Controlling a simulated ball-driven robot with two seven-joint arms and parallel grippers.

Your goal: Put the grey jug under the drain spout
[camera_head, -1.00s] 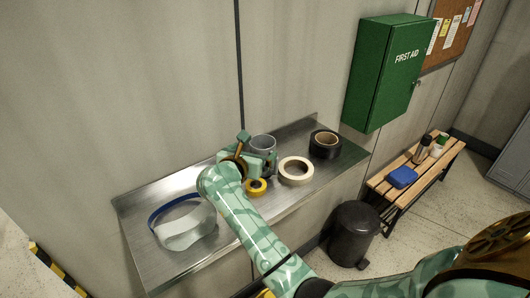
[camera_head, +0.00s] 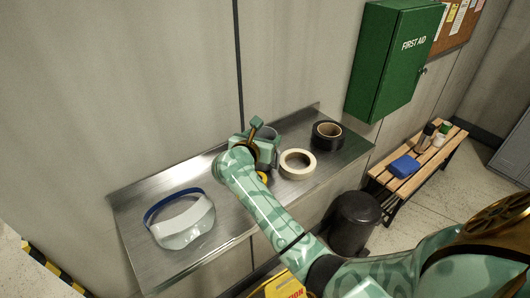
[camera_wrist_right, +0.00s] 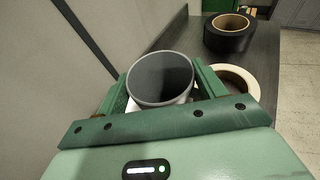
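The grey jug (camera_head: 269,135) stands at the back of the metal shelf, partly hidden by my right gripper (camera_head: 264,139). In the right wrist view its round open rim (camera_wrist_right: 161,78) lies between the two green fingers, close to both. I cannot tell whether the fingers press on it or only flank it. Neither frame shows clearly whether the jug touches the shelf. My left gripper is out of view, and I see no drain spout.
On the metal shelf (camera_head: 225,215) are a face shield (camera_head: 182,222), a cream tape roll (camera_head: 298,164), a black tape roll (camera_head: 327,136) and a yellow one (camera_head: 262,178) partly behind my arm. A black bin (camera_head: 353,222) and a wooden bench (camera_head: 421,160) stand right.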

